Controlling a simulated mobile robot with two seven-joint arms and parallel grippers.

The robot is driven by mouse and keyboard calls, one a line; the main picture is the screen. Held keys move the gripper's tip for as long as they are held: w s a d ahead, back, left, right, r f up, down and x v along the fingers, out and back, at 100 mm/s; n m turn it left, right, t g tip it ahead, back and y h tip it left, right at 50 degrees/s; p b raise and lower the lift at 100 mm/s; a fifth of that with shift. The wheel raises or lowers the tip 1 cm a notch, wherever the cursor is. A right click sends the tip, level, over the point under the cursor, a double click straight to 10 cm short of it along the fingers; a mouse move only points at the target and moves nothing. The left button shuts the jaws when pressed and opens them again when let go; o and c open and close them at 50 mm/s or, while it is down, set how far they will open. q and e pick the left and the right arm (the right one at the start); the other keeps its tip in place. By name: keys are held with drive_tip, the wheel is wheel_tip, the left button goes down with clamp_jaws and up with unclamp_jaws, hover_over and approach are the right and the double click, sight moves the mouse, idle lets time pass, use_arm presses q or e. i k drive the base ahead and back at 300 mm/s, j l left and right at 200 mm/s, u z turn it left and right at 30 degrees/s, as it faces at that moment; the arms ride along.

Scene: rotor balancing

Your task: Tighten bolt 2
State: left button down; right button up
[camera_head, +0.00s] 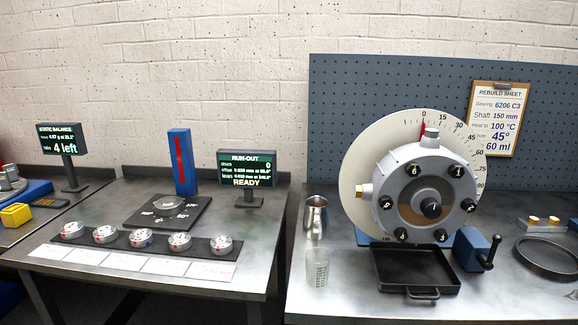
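A round grey housing (405,180) stands upright in front of a white dial plate (362,160) on the right bench. Several dark bolt heads with small white marks ring its face, around a dark centre piece (431,209). The bolt at the right of the ring (468,205) may be bolt 2, but its number is too small to read surely. The upper right bolt (457,171) and upper left bolt (413,170) also show. How tight any bolt is cannot be told. Neither of my grippers is in view.
A black tray (414,290) sits below the housing. A metal jug (316,217) and a clear beaker (317,268) stand left of it. A blue block with a black handle (470,250) and a dark ring (548,258) are at right. The left bench holds a run-out display (246,169).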

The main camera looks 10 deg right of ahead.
sight(468, 205)
drive_tip(key=z, duration=1.25)
